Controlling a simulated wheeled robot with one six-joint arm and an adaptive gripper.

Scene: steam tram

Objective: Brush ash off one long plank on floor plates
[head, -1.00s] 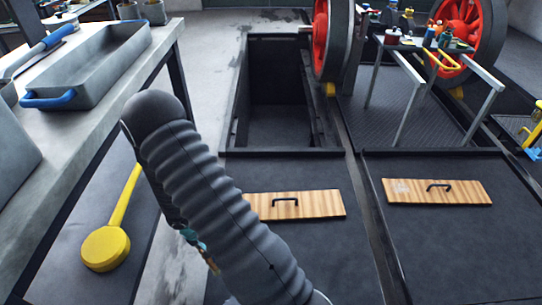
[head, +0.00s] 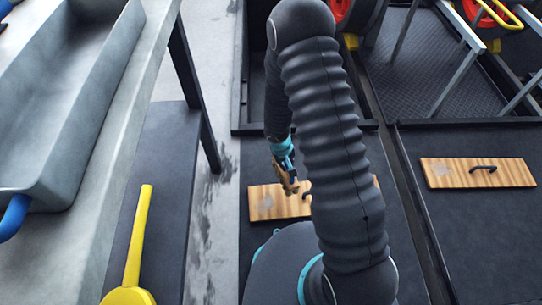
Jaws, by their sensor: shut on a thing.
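Two long wooden planks with dark handles lie on the dark floor plates. My gripper (head: 288,181) is over the left plank, seen small and partly edge-on. It is shut on a small brownish thing (head: 291,187), perhaps a brush; its shape is not clear. I cannot tell whether it touches the plank.
A workbench with a grey tray (head: 75,100) stands at the left. A yellow long-handled tool (head: 139,235) lies on its lower shelf. A dark pit lies behind my arm. Metal legs of a stand (head: 455,70) and red wheels are at the upper right. The floor plate around the right plank is clear.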

